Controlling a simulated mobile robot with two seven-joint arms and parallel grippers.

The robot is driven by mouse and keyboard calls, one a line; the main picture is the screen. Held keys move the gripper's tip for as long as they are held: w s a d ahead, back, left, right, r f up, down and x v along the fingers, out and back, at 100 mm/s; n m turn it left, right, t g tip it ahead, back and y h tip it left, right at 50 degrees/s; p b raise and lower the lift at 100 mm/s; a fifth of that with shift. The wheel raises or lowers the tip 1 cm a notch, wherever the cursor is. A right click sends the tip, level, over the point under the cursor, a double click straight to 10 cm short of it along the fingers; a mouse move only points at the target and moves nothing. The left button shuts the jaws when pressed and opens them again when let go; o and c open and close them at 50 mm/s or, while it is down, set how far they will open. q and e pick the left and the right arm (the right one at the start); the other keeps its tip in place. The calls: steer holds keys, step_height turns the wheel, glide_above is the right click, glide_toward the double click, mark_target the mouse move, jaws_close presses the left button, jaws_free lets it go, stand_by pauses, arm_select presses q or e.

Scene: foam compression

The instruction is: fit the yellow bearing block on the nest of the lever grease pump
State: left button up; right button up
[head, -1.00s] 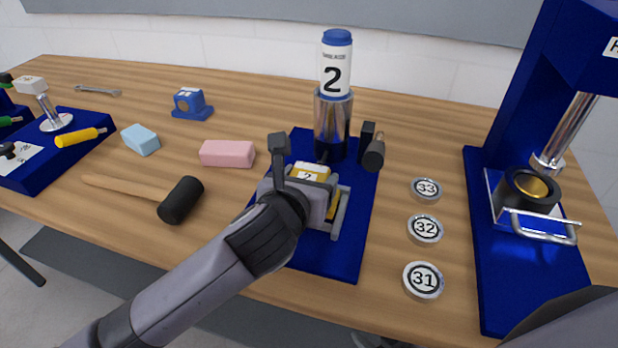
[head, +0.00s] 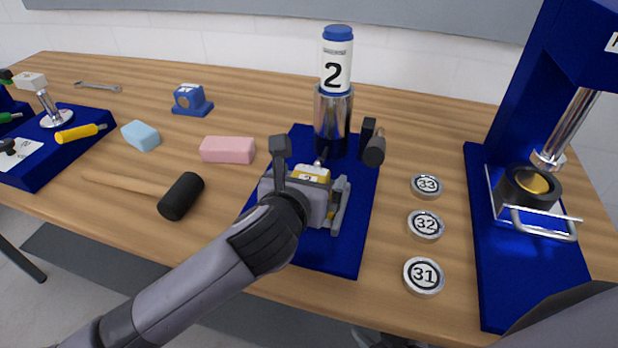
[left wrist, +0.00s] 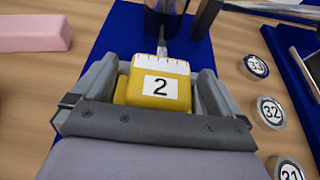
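The yellow bearing block (head: 311,174), marked 2 on top, sits low over the blue base plate of the lever grease pump (head: 325,252), in front of its steel and white cylinder (head: 335,72). In the left wrist view the block (left wrist: 159,85) stands between the two grey fingers of my left gripper (left wrist: 158,90), which look spread, with a narrow gap beside its upper body. In the head view my left gripper (head: 322,195) hides most of the block and the nest. I cannot tell whether the block is fully seated. My right gripper is not in view.
A black clamp-like part (head: 372,143) stands right of the cylinder. Discs 31 (head: 424,275), 32 (head: 425,224) and 33 (head: 427,186) lie further right, before a blue press (head: 510,270). A pink block (head: 228,150) and a mallet (head: 181,196) lie to the left.

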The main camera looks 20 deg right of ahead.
arm_select(q)
steer(key=shift+f, duration=0.15)
steer(key=shift+v, duration=3.65)
